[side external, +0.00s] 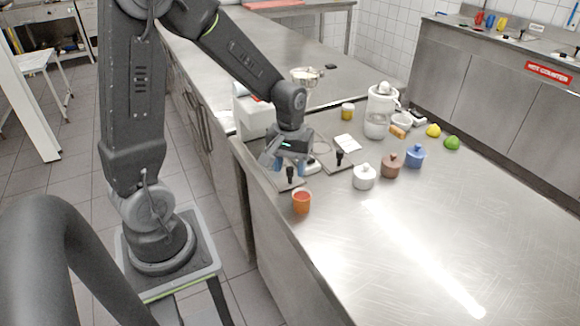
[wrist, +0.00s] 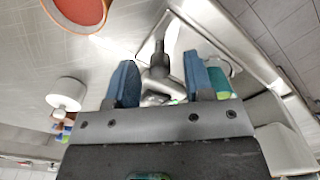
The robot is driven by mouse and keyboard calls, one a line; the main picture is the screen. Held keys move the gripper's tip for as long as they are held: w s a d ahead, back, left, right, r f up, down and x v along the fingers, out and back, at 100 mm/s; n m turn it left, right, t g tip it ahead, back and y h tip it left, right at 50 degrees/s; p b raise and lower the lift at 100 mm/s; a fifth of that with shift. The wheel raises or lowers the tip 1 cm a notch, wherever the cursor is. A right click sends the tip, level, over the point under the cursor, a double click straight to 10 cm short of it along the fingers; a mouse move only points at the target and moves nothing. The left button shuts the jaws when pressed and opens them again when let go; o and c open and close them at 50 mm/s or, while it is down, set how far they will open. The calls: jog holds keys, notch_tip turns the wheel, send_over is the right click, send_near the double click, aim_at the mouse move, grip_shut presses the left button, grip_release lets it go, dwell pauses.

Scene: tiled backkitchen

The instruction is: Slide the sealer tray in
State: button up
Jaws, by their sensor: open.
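My gripper (side external: 290,164) is open, its blue fingers pointing down over the near left edge of the steel counter. Just below it a flat grey metal plate with an upright black handle (side external: 289,177) lies on the counter, probably the sealer tray. In the wrist view the black handle (wrist: 158,58) shows in the gap between my fingers (wrist: 160,72); I cannot tell whether they touch it. A second similar plate with a black handle (side external: 339,158) lies to the right. A white boxy machine (side external: 252,116) stands behind my gripper, partly hidden by my arm.
An orange cup (side external: 301,202) stands close in front of the plate; it also shows in the wrist view (wrist: 82,8). White (side external: 364,178), brown (side external: 391,166) and blue (side external: 415,156) lidded pots stand to the right. A white appliance (side external: 380,112) stands behind. The front right counter is clear.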

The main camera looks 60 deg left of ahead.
jog(key=shift+f, duration=0.35)
jog(key=shift+c, duration=0.4)
grip_shut()
